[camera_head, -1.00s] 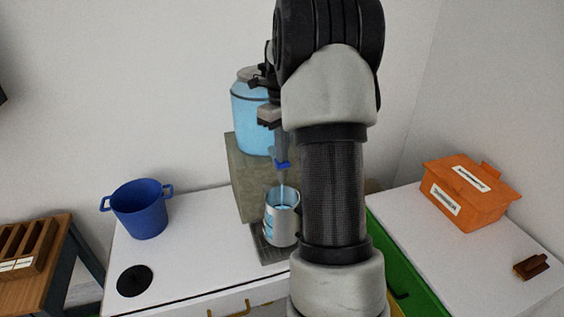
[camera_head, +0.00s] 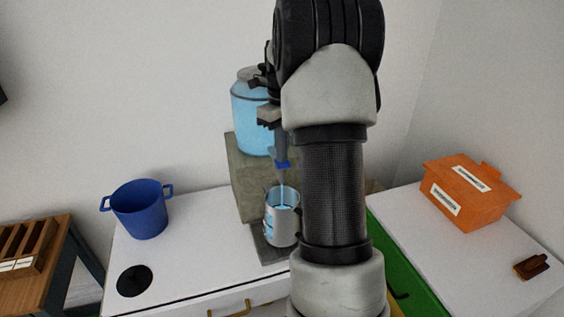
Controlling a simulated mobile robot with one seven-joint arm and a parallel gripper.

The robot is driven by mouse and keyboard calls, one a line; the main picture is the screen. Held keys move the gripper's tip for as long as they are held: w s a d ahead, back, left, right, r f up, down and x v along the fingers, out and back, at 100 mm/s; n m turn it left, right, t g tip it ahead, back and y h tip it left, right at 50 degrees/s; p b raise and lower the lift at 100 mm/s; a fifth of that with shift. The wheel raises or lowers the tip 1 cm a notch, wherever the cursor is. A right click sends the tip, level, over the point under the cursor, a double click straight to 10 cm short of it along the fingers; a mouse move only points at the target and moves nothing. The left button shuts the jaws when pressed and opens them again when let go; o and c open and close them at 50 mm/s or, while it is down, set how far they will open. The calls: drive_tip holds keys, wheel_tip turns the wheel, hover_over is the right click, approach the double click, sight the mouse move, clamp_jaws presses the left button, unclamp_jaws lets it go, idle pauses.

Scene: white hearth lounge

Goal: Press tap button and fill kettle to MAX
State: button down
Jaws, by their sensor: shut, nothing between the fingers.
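The metal kettle (camera_head: 283,228) stands upright on the drip tray (camera_head: 268,252) under the tap (camera_head: 282,165). A thin stream of water runs from the blue-tipped spout into the kettle's open top. Light blue water shows inside, but I cannot read the level against a MAX mark. My gripper (camera_head: 270,118) is shut and empty, at the top of the tap in front of the water tank (camera_head: 250,125). The tap button is hidden behind my gripper and arm. My arm also covers the area just right of the kettle.
A blue pot (camera_head: 139,212) stands on the white counter left of the dispenser, behind a round black disc (camera_head: 134,281). An orange box (camera_head: 468,195) and a small brown object (camera_head: 531,267) sit on the right counter. A wooden rack (camera_head: 28,245) is far left.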

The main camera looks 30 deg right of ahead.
drive_tip(key=shift+s+f, duration=0.1)
drive_tip(key=shift+f, duration=0.05)
wheel_tip(320, 180, up, 7)
drive_tip(key=p, duration=0.6)
idle(0.3)
